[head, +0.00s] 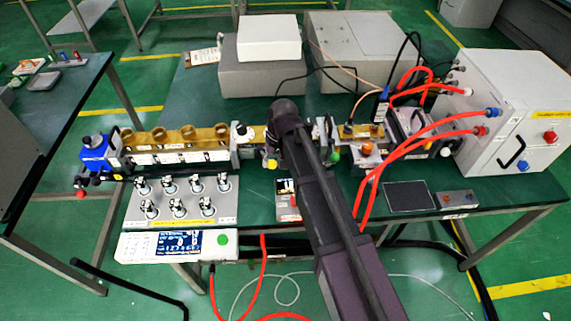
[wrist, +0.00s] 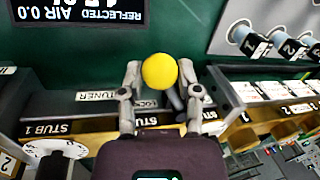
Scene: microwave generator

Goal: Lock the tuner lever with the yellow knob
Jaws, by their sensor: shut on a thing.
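The yellow knob (wrist: 160,71) is a round ball between the two fingers of my gripper (wrist: 160,78) in the wrist view. My gripper is shut on it, one finger on each side. The tuner panel (wrist: 60,104) behind carries labels reading TUNER and, partly covered by a finger, what looks like LOCK. In the head view the yellow knob (head: 271,164) shows at the front of the bench assembly, just left of my arm; my fingers are hidden there.
A brass waveguide with stubs (head: 170,138) runs along the bench left of my arm. A panel of several numbered knobs (head: 180,203) stands before it. Red hoses (head: 400,150) loop to the white generator box (head: 515,110) at right. A green knob (head: 334,157) sits right of my arm.

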